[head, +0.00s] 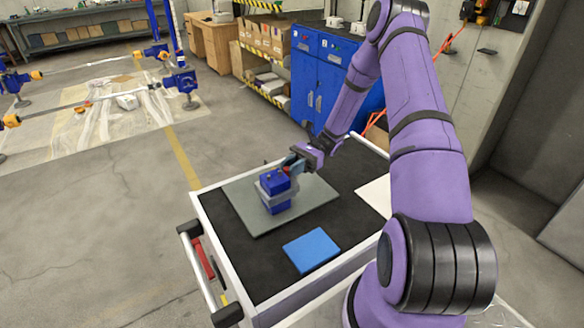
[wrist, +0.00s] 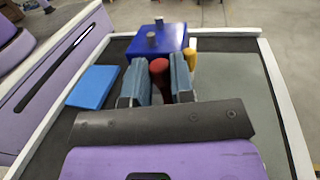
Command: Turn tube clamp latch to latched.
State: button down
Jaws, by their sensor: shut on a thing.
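The tube clamp (head: 276,193) is a blue block with a grey band around it, standing upright on a grey mat (head: 245,217) on the cart. In the wrist view its blue top (wrist: 160,38) carries two short metal pins. A red knob (wrist: 158,68), seemingly the latch handle, sits at the block's near side. My gripper (wrist: 160,80) is shut on this red knob, with one blue-grey finger on each side of it. In the head view my gripper (head: 291,163) reaches the clamp's top from the right. The latch's pivot and exact angle are hidden.
A yellow part (wrist: 190,60) shows just right of the right finger. A blue pad (head: 312,250) lies on the black cart top, and a white sheet (head: 375,196) lies at the right. The cart's raised pale rim (head: 222,240) and handle (head: 205,275) bound the left side.

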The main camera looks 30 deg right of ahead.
jog(key=shift+w+n+g+h, duration=0.15)
jog(key=shift+n+g+h, duration=0.25)
jog(key=shift+n+g, duration=0.6)
jog(key=shift+g, duration=0.5)
jog(key=c, duration=1)
grip_release()
jog(key=v, duration=1)
jog(key=shift+w+d+r, duration=0.1)
jog(key=shift+w+d, duration=0.1)
jog(key=shift+d, duration=0.2)
